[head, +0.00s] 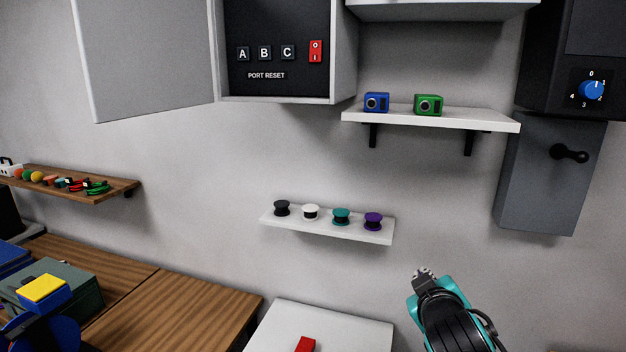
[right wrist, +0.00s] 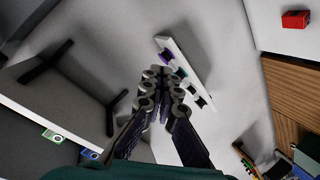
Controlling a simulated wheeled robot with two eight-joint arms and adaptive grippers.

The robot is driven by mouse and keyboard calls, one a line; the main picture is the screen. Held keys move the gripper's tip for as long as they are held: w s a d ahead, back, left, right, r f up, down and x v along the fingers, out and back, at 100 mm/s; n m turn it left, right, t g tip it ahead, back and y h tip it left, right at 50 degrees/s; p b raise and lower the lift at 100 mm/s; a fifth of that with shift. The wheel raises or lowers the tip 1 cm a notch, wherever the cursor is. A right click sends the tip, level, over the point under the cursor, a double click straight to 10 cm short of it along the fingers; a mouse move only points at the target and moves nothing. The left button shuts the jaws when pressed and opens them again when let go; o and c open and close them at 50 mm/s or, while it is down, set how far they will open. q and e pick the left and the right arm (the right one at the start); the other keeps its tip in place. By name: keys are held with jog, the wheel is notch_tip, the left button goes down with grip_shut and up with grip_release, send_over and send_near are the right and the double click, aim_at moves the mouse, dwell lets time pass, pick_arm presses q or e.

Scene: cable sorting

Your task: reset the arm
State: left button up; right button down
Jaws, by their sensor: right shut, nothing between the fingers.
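My right gripper (head: 424,274) is at the lower right of the head view, its arm coming up from the bottom edge. In the right wrist view its two fingers (right wrist: 163,75) are together with nothing between them. It is in free space, in front of the wall and apart from the shelves. My left gripper cannot be made out in the head view.
A small white shelf (head: 330,227) holds several spools. A higher shelf (head: 480,120) holds a blue device (head: 376,102) and a green device (head: 428,104). An open cabinet (head: 342,60) shows a port reset panel. A red block (head: 305,344) lies on a white surface (head: 345,325).

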jog(key=s+a+f+m+g+y+b, duration=0.1)
jog(key=s+f, duration=0.5)
jog(key=f, duration=0.6)
jog(key=s+a+f+m+g+b, duration=0.1)
jog(key=s+f+b, duration=0.4)
jog(key=f, duration=0.8)
jog(key=s+a+f+m+g+y+b, duration=0.1)
jog(key=s+a+f+m+g+b, duration=0.1)
jog(key=f, duration=1)
jog(key=s+m+g+b, duration=0.1)
jog(key=s+g+b, duration=0.1)
jog(key=s+b, duration=0.1)
jog(key=shift+s+f+m+g+y, duration=0.15)
jog(key=shift+s+m+g+y, duration=0.2)
jog(key=shift+s, duration=0.5)
